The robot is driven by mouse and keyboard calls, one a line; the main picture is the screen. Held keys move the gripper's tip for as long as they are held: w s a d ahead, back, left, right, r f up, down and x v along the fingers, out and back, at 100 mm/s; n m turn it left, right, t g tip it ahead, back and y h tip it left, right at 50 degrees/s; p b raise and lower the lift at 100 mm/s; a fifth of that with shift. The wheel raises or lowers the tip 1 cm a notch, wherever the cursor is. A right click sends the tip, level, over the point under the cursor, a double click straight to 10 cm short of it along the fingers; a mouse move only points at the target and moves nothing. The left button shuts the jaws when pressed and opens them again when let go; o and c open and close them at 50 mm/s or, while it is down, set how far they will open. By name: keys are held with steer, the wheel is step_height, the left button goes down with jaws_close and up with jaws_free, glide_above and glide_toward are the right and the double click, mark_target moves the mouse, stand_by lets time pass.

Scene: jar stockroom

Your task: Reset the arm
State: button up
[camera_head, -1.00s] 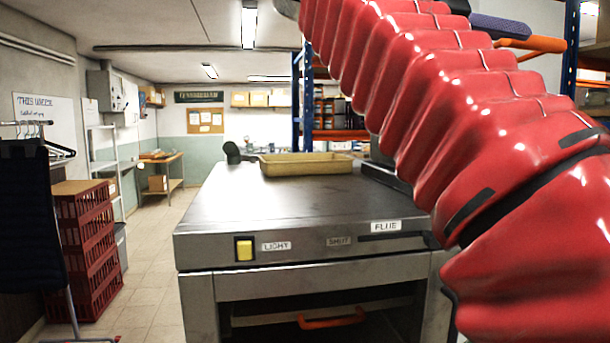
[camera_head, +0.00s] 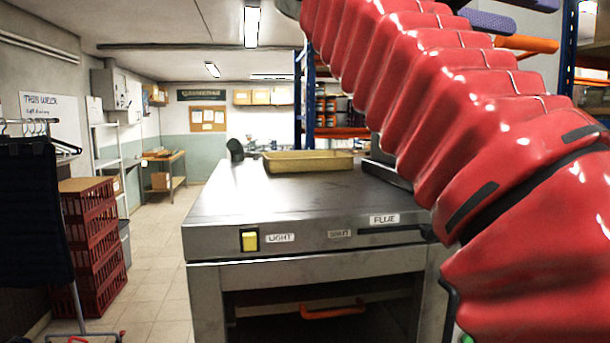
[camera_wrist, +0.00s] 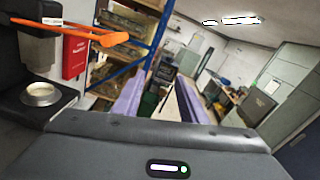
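My arm, in a ribbed red sleeve, rises from the lower right to the top centre of the head view and covers much of that side. In the wrist view my gripper (camera_wrist: 160,92) shows two purple fingers apart with nothing between them, so it is open and empty. Purple finger-like parts (camera_head: 488,21) also show at the upper right of the head view, partly cut off.
A steel cabinet (camera_head: 300,205) with a yellow switch (camera_head: 249,241) stands close in front; a tan tray (camera_head: 308,161) is on top. Red crates (camera_head: 92,245) and a clothes rack (camera_head: 32,205) stand left. The tiled aisle (camera_head: 160,235) between is clear.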

steer(key=w+a+f+m+t+y, duration=0.1)
steer(key=w+a+f+t+y, duration=0.15)
steer(key=w+f, duration=0.4)
steer(key=w+a+f+m+t+y, duration=0.1)
steer(key=w+a+f+m+y, duration=0.25)
steer(key=f, duration=0.75)
steer(key=w+a+f+m+t+y, duration=0.2)
steer(key=w+a+f+m+y, duration=0.15)
steer(key=f, duration=0.65)
steer(key=s+a+f+m+g+y, duration=0.15)
steer(key=s+f+m, duration=0.25)
steer(key=f, duration=0.5)
steer(key=s+f+m+g+y, duration=0.1)
steer(key=s+f+m+y, duration=0.25)
steer(key=f, duration=0.65)
steer(key=s+d+f+m+g+y, duration=0.1)
steer(key=s+f+m, duration=0.6)
steer(key=s+f, duration=0.7)
steer(key=shift+s+d+f+m+y, duration=0.25)
steer(key=shift+s+m+y, duration=0.1)
steer(key=shift+s+y, duration=0.5)
